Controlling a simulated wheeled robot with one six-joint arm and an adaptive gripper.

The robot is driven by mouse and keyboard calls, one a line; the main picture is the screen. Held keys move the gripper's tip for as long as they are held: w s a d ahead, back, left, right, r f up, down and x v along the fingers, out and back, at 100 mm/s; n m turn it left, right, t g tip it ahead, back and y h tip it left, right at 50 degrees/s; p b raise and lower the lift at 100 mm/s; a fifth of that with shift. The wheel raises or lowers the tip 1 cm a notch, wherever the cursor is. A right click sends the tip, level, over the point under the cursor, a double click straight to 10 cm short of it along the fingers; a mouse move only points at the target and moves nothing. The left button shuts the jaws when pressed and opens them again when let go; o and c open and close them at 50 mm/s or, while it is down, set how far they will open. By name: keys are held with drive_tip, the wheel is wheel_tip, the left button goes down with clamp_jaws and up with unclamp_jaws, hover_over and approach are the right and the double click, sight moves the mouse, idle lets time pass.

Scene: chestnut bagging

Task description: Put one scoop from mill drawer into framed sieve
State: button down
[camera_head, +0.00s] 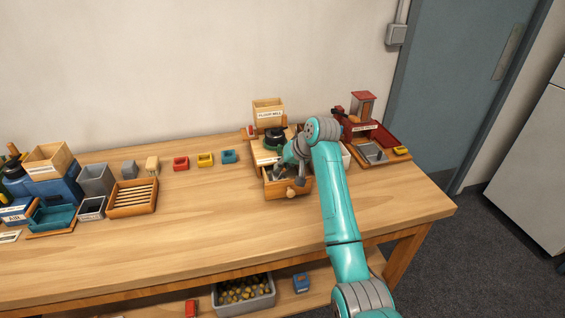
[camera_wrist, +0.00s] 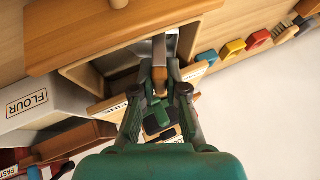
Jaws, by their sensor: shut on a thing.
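The mill drawer (camera_head: 275,190) is a wooden drawer with a round knob, pulled out at the front of the flour mill (camera_head: 268,113). In the wrist view the open drawer (camera_wrist: 82,78) appears with its front panel at the top. My gripper (camera_head: 288,178) is over the drawer. In the wrist view my gripper (camera_wrist: 160,90) is shut on the brown handle of a scoop (camera_wrist: 159,48), whose pale metal end reaches into the drawer. Its contents cannot be made out. A wooden slatted frame (camera_head: 133,211) and a small light-rimmed grey box (camera_head: 92,217) stand at left; I cannot tell which is the framed sieve.
Red, yellow and blue small cups (camera_head: 205,160) line the back of the table. A white box marked FLOUR (camera_wrist: 38,103) is beside the drawer. The table's middle front is clear.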

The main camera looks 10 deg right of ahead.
drive_tip(key=shift+s+a+f+n+h, duration=0.15)
drive_tip(key=shift+f+n+h, duration=0.25)
drive_tip(key=shift+h, duration=0.6)
drive_tip(key=shift+d+f+h, duration=0.25)
drive_tip(key=shift+d+h, duration=0.2)
drive_tip(key=shift+d, duration=0.2)
drive_tip(key=shift+d+f+h, duration=0.25)
drive_tip(key=shift+d+h, duration=0.2)
drive_tip(key=shift+d, duration=0.2)
drive_tip(key=shift+a+r+n+h, duration=0.1)
drive_tip(key=shift+a+n+h, duration=0.2)
drive_tip(key=shift+a, duration=0.2)
drive_tip(key=shift+r+h, duration=0.15)
drive_tip(key=shift+h, duration=0.15)
drive_tip(key=shift+d+r, duration=0.1)
drive_tip(key=shift+r, duration=0.3)
drive_tip(key=shift+a+r, duration=0.2)
drive_tip(key=shift+r, duration=1.8)
drive_tip(key=shift+a+r, duration=0.2)
drive_tip(key=shift+r, duration=1.75)
